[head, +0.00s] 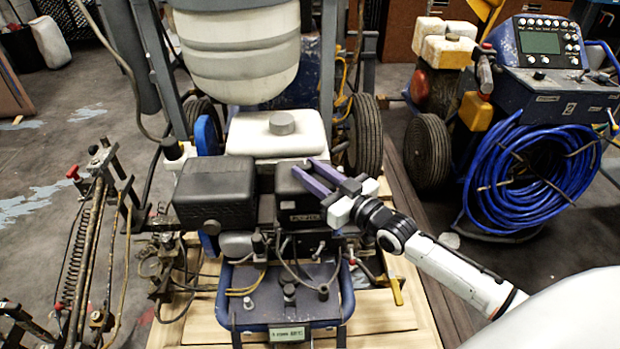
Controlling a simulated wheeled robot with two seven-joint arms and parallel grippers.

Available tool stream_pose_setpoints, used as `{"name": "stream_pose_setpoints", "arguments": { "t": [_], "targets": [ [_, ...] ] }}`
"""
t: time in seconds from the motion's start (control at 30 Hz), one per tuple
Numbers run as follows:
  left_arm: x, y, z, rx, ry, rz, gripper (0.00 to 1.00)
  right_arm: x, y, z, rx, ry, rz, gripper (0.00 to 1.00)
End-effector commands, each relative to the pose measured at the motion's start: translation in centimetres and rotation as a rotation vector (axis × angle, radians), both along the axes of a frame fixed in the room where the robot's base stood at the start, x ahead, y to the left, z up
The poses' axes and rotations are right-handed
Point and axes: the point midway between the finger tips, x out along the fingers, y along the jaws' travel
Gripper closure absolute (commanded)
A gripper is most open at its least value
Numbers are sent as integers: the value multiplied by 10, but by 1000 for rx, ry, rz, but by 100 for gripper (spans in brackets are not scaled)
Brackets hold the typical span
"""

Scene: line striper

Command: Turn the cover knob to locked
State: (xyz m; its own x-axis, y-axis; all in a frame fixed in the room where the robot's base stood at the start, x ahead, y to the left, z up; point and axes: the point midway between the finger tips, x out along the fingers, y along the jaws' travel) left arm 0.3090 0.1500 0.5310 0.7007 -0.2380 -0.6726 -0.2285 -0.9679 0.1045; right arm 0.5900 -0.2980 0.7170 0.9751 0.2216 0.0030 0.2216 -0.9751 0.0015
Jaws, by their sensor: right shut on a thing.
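The line striper's engine stands in the middle of the head view, with a black box-shaped cover (215,190) on its left and a smaller black cover (298,205) on its right. My right gripper (304,168) reaches in from the right. Its two purple fingers lie over the top of the smaller cover and are shut on the cover knob. The fingers hide the knob, so I cannot tell how it is turned. My left gripper is not in view.
A white fuel tank (260,140) with a grey cap sits just behind the engine, below a large white bucket (240,60). A coiled blue hose (530,175) hangs on the machine at the right. Levers and a spring stand at the left.

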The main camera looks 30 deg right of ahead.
Motion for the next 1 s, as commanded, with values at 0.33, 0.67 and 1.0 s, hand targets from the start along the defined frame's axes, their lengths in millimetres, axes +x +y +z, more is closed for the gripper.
{"name": "stream_pose_setpoints", "arguments": {
  "t": [0.33,0.67,1.0],
  "targets": [
    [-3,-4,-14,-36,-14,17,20,2,-2,4,1,-11,120,95],
    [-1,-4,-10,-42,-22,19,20,1,-2,5,5,-7,130,95],
    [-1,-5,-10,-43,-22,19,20,0,-3,2,3,0,128,53]
  ]
}}
